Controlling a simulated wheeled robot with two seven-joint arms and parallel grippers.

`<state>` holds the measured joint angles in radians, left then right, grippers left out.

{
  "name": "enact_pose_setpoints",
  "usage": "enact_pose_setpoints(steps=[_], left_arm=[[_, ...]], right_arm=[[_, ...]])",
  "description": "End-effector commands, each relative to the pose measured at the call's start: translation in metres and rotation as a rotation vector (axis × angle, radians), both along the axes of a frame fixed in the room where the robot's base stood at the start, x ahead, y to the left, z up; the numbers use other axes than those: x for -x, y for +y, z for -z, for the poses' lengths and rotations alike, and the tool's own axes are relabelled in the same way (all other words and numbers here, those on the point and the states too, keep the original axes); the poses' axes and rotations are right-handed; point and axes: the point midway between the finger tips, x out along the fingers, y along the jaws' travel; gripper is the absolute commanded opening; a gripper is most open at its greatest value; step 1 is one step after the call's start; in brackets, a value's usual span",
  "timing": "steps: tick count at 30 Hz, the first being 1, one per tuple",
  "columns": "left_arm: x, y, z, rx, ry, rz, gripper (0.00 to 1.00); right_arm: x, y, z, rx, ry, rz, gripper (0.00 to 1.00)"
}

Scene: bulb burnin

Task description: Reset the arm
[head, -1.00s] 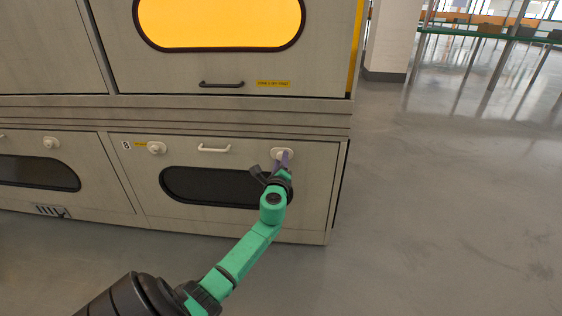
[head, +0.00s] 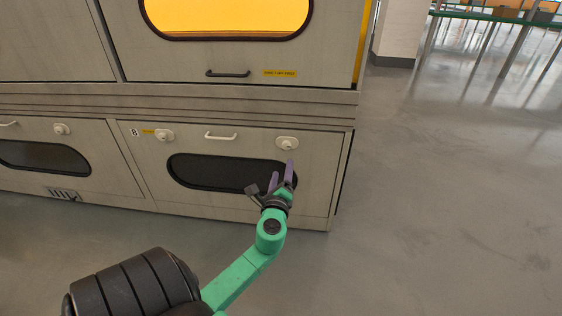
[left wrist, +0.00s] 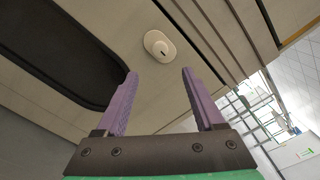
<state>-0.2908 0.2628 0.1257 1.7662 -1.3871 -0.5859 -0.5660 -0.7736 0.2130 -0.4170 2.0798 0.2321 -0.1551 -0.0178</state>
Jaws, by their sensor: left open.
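My left arm (head: 235,278) is green and reaches in from the lower left. My left gripper (head: 282,171) has two purple fingers, is open and empty, and is in front of the lower cabinet door (head: 312,200). Its fingertips are just below a round cream knob (head: 287,143) at the door's upper right. In the left wrist view the open fingers (left wrist: 158,82) stand apart, with the knob (left wrist: 159,46) beyond them and nothing between them. My right gripper is not in view.
The lower door has a dark oval window (head: 215,172), a white handle (head: 221,136) and a second knob (head: 164,135). Above is a door with a lit orange window (head: 228,15) and a dark handle (head: 228,73). The grey floor (head: 450,200) to the right is clear.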

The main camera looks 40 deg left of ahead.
Motion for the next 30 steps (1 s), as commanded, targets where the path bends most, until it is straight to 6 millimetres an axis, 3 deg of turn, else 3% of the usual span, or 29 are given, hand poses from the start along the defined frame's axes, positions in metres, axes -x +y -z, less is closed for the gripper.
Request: enact_pose_setpoints(steps=[6, 23, 26, 29, 30], left_arm=[[0.021, -0.016, 0.000, 0.001, -0.001, 0.000, 0.70], [0.021, -0.019, 0.004, 0.022, 0.000, 0.008, 0.70], [0.021, -0.039, 0.032, 0.208, 0.001, 0.071, 0.70], [0.029, -0.090, 0.086, 0.617, 0.009, 0.171, 0.70], [0.036, -0.117, 0.108, 0.817, 0.013, 0.202, 0.70]], right_arm=[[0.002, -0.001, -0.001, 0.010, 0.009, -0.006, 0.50], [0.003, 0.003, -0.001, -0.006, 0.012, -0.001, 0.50], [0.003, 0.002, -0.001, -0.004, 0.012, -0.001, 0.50], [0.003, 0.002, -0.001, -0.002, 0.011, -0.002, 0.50], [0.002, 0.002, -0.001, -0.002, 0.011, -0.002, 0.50]])
